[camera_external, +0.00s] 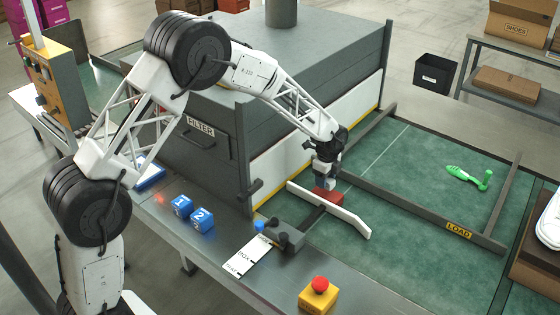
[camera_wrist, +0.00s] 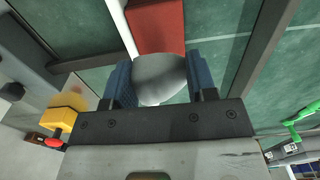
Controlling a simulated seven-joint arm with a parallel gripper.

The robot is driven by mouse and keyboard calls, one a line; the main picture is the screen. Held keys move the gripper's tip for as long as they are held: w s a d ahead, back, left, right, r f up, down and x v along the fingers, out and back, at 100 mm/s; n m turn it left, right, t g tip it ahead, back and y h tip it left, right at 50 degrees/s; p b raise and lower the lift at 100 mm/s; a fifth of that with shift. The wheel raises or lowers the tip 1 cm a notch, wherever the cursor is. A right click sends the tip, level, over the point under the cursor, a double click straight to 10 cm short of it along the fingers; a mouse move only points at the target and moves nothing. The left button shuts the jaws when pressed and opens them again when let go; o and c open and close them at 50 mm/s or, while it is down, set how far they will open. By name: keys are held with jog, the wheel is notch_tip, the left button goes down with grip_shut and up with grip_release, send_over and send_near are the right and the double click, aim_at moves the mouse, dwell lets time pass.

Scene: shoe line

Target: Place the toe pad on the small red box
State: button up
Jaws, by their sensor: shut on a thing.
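The toe pad (camera_wrist: 160,76), a smooth pale grey rounded piece, sits between the two blue fingers of my gripper (camera_wrist: 160,84) in the wrist view. My gripper is shut on it. The small red box (camera_wrist: 155,22) shows just beyond the pad in the wrist view, and the pad overlaps its near edge there. In the external view the red box (camera_external: 328,196) lies beside a white bar, directly below my gripper (camera_external: 324,178). The pad is hard to make out there, and I cannot tell whether it touches the box.
The white guide bar (camera_external: 343,215) runs close along the red box. A grey frame marked LOAD (camera_external: 458,231) crosses the green belt (camera_external: 410,240), where a green tool (camera_external: 466,175) lies. The large grey machine housing (camera_external: 262,90) stands close behind. A yellow stop-button box (camera_external: 318,297) is in front.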

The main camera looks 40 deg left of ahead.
aim_at(324, 191)
jog(key=shift+f, duration=1.75)
jog(key=shift+f, duration=0.1)
jog(key=o, duration=0.9)
notch_tip(324, 191, up, 12)
jog(key=shift+s+r, duration=0.1)
jog(key=shift+r, duration=0.1)
